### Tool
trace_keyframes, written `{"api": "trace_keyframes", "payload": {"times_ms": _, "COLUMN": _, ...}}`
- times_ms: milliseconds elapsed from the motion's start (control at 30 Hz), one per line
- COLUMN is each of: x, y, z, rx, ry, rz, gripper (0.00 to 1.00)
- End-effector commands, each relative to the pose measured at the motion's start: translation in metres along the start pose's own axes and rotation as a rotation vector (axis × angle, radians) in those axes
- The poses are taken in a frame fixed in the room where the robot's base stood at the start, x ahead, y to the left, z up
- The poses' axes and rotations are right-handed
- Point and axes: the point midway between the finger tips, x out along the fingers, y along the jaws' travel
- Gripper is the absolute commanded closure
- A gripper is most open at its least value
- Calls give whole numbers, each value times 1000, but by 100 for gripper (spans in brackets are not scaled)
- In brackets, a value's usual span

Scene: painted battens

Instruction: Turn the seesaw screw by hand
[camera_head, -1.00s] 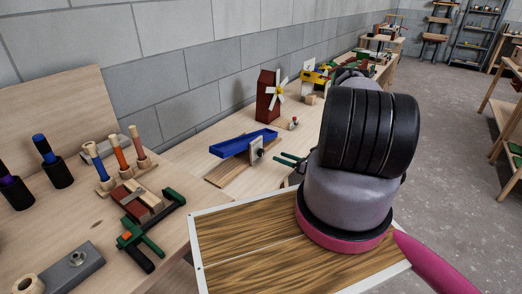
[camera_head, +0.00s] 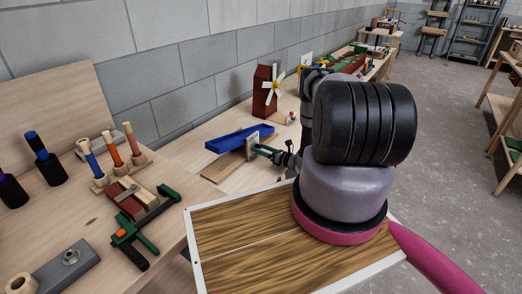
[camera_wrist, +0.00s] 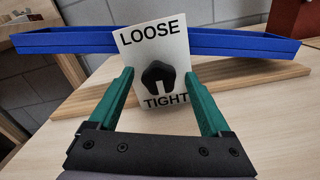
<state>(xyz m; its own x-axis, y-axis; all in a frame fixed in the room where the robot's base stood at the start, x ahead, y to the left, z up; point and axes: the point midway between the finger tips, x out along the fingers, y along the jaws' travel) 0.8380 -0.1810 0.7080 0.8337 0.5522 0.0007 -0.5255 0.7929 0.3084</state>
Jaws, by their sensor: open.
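The seesaw has a blue trough (camera_head: 238,139) over a wooden base (camera_head: 222,166). In the wrist view the blue trough (camera_wrist: 228,45) runs across the picture behind a white plate (camera_wrist: 137,48) marked LOOSE at the top and TIGHT at the bottom. The black screw knob (camera_wrist: 157,74) sits at the middle of that plate. My gripper (camera_wrist: 160,77) is open, with one green finger on each side of the knob. A gap shows between each finger and the knob. In the head view my gripper (camera_head: 266,151) is at the plate, and its fingers partly hide the knob.
A red windmill (camera_head: 264,90) stands behind the seesaw. A green and black clamp (camera_head: 133,240) and screwdrivers with blue, orange and brown handles (camera_head: 115,150) are at left. The grey block wall (camera_head: 180,60) closes the back.

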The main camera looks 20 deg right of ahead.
Motion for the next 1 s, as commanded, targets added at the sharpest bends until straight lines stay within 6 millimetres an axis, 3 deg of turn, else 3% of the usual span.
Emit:
{"api": "trace_keyframes", "payload": {"times_ms": 267, "x": 1, "y": 0, "z": 0, "rx": 0, "ry": 0, "rz": 0, "gripper": 18}}
{"api": "trace_keyframes", "payload": {"times_ms": 400, "x": 1, "y": 0, "z": 0, "rx": 0, "ry": 1, "rz": 0, "gripper": 72}}
{"api": "trace_keyframes", "payload": {"times_ms": 467, "x": 1, "y": 0, "z": 0, "rx": 0, "ry": 1, "rz": 0, "gripper": 94}}
{"api": "trace_keyframes", "payload": {"times_ms": 500, "x": 1, "y": 0, "z": 0, "rx": 0, "ry": 1, "rz": 0, "gripper": 100}}
{"api": "trace_keyframes", "payload": {"times_ms": 1000, "x": 0, "y": 0, "z": 0, "rx": -145, "ry": 0, "rz": -2, "gripper": 100}}
